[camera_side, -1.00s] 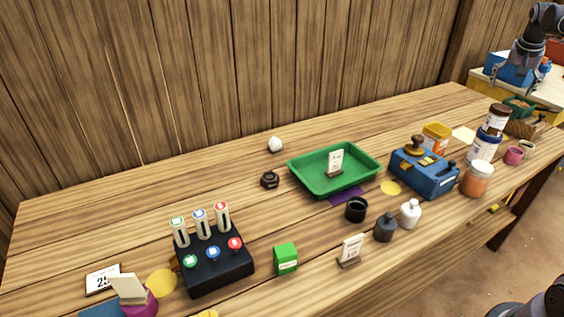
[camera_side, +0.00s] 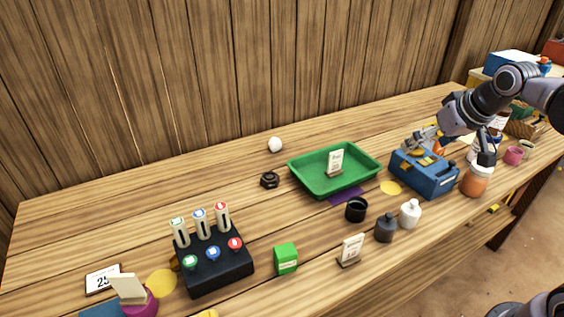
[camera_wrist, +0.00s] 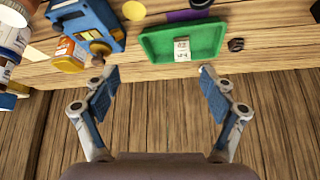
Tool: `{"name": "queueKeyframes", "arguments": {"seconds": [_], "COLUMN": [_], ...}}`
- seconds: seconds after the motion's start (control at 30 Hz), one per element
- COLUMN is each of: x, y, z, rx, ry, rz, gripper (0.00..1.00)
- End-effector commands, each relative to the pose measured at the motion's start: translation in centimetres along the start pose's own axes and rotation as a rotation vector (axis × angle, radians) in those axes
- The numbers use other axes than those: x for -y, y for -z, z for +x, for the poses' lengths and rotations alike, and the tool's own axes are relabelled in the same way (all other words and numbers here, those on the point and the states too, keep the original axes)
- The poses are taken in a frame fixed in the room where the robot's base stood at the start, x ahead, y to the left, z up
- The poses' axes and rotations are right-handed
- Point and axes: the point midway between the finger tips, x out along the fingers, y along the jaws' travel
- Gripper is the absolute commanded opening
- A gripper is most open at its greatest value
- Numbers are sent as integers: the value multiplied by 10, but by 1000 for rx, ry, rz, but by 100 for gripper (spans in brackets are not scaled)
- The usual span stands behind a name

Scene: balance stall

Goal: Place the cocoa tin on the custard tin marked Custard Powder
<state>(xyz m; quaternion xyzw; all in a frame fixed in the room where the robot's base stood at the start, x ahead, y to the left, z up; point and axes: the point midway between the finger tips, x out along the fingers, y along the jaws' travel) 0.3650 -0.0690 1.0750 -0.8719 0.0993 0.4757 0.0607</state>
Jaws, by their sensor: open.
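The stack shows at the left edge of the wrist view, with the brown tin (camera_wrist: 6,74) cut off. An orange tin with a white label (camera_wrist: 69,61) stands behind the blue box; the gripper mostly hides it in the side view. I cannot read Custard Powder on any tin. My gripper (camera_side: 421,138) is open and empty, above the back of the table; its spread fingers (camera_wrist: 160,78) show in the wrist view.
The blue box (camera_side: 427,177) and an orange jar (camera_side: 476,181) stand close to the stack. A green tray (camera_side: 305,174) with a small card lies left of them. A pink cup (camera_side: 513,156) is at the right. The back of the table is mostly clear.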

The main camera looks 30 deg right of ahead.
Motion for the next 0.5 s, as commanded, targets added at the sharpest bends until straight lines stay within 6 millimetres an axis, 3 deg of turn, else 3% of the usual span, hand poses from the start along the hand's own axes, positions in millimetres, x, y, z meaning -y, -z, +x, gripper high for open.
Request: {"name": "queueKeyframes", "arguments": {"seconds": [0.03, 0.2, 0.33, 0.5], "x": [14, 41, 50, 52], "y": [-22, -73, -94, -100], "z": [1, 8, 12, 13], "rx": [-9, -35, -46, -50], "ry": [27, 90, 115, 123], "rz": [-43, -149, -189, -202], "gripper": [84, 84, 84, 84]}}
